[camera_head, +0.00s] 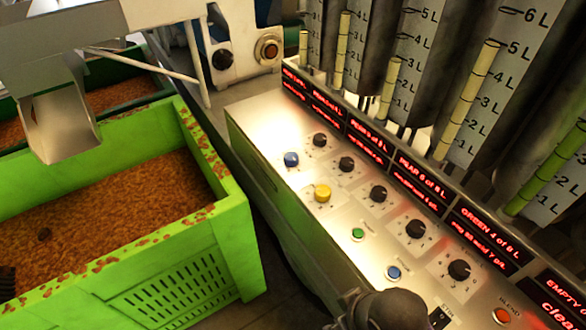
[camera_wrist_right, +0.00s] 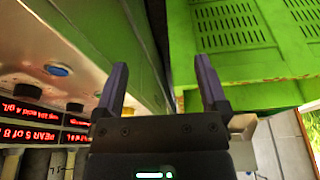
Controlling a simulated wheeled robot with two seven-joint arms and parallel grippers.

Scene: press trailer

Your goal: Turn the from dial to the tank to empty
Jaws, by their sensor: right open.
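A sloping metal control panel (camera_head: 300,190) carries a row of several black dials, from the far dial (camera_head: 320,140) to the near dial (camera_head: 459,269). I cannot read which one is the from dial. Red displays stand behind them; one reads GREEN 4 of 8 L (camera_head: 485,235), and the nearest begins EMPTY (camera_head: 562,290). My right gripper (camera_wrist_right: 160,85) is open with nothing between its fingers; in the wrist view the panel is to its left. A dark part of my right arm covers the panel's near edge in the head view. My left gripper is not in view.
Coloured buttons sit on the panel: blue (camera_head: 291,159), yellow (camera_head: 322,192), green (camera_head: 358,234), another blue (camera_head: 394,272) and red (camera_head: 502,315). Graduated tanks (camera_head: 425,60) rise behind the displays. A green crate (camera_head: 235,225) of brown pulp stands left, with a metal chute (camera_head: 60,125) above.

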